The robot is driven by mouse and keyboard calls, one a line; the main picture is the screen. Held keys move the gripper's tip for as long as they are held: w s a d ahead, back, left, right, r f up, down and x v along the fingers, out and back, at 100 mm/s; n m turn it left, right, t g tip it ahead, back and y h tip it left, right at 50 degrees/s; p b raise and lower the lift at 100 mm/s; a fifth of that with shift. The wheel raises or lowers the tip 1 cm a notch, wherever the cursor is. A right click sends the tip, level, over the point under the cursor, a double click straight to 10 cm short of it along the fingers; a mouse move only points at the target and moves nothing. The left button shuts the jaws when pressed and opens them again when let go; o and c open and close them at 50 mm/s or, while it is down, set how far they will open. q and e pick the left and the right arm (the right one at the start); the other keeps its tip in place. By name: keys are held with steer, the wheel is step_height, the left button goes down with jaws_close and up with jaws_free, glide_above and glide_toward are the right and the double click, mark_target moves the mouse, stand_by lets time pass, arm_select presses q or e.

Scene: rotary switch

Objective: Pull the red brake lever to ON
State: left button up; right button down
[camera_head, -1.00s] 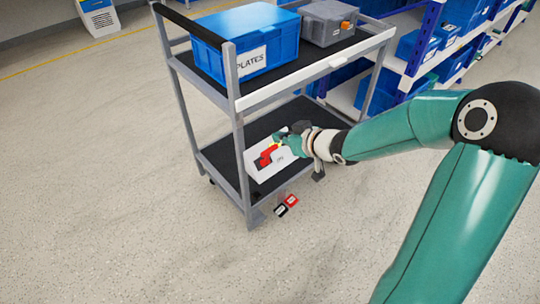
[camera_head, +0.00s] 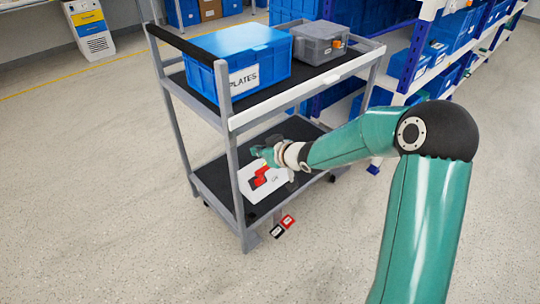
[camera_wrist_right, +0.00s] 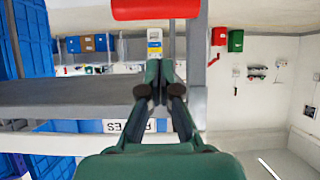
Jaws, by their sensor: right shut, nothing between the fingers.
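The red brake lever (camera_head: 263,177) stands on a white panel (camera_head: 252,192) on the trolley's lower shelf. In the head view my right gripper (camera_head: 258,152) is just above and behind the lever, seen small, with a visible gap to the red part. The right wrist view shows the right gripper (camera_wrist_right: 163,68) with its fingers together and empty. A red bar (camera_wrist_right: 155,10), seemingly the lever's handle, crosses the top of that view beyond the fingertips. I cannot tell whether they touch. The panel's lettering is too small to read. My left gripper is not in view.
The grey trolley's upper shelf (camera_head: 298,89) is above the panel and carries a blue PLATES box (camera_head: 240,64) and a grey case (camera_head: 322,41). A trolley post (camera_head: 234,165) stands left of the panel.

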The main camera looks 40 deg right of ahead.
mark_target(263, 166)
steer(key=f, duration=0.1)
steer(key=s+f+b, duration=0.1)
steer(key=f, duration=0.1)
steer(key=shift+s+d+f, duration=0.1)
steer(key=shift+s+f, duration=0.05)
steer(key=shift+s, duration=0.25)
